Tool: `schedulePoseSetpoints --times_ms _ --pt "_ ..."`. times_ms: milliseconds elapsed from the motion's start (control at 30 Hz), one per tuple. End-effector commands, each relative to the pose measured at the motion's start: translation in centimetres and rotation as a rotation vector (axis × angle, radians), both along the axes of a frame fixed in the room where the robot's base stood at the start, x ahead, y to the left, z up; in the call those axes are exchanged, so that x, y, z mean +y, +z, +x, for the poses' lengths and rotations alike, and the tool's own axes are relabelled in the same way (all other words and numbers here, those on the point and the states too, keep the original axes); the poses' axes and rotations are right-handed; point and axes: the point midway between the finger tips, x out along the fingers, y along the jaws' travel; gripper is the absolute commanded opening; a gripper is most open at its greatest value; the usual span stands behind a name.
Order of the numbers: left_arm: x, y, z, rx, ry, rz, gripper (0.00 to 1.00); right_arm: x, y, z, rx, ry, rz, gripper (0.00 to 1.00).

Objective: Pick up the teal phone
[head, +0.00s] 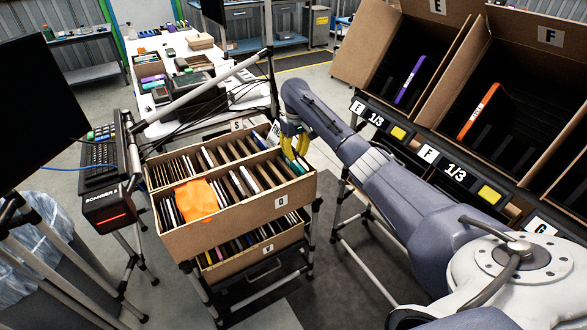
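An upper brown carton (228,222) on a rack holds rows of thin upright items, mostly dark or pale edges. My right gripper (296,155) reaches in from the right and points down at the carton's back right corner. Its yellow fingers show, but their tips and the gap between them are too small to judge. My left gripper is not in view.
An orange sheet (196,200) lies over the carton's front left. A lower carton (252,264) holds more thin items. At right, tilted cartons E and F hold a purple phone (411,80) and an orange phone (479,111). A scanner stand (108,207) is at left.

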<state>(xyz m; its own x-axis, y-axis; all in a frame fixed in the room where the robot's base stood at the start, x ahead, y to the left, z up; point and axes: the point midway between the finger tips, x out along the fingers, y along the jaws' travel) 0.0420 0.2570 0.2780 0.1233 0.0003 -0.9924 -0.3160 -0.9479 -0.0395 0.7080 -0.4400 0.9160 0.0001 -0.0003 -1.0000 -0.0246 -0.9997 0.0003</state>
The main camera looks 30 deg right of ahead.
Motion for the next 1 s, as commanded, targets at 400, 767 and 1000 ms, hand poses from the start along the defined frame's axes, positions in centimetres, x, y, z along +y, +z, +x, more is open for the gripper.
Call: schedulePoseSetpoints --times_ms 400,767,1000 --pt "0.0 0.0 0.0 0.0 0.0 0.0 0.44 0.1 -4.1 0.0 0.002 0.0 0.001 0.19" --pt "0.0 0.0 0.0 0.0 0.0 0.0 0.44 0.1 -5.3 0.0 0.0 0.0 0.0 0.19" --pt "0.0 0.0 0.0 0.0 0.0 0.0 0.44 0.1 -5.3 0.0 0.0 0.0 0.0 0.05"
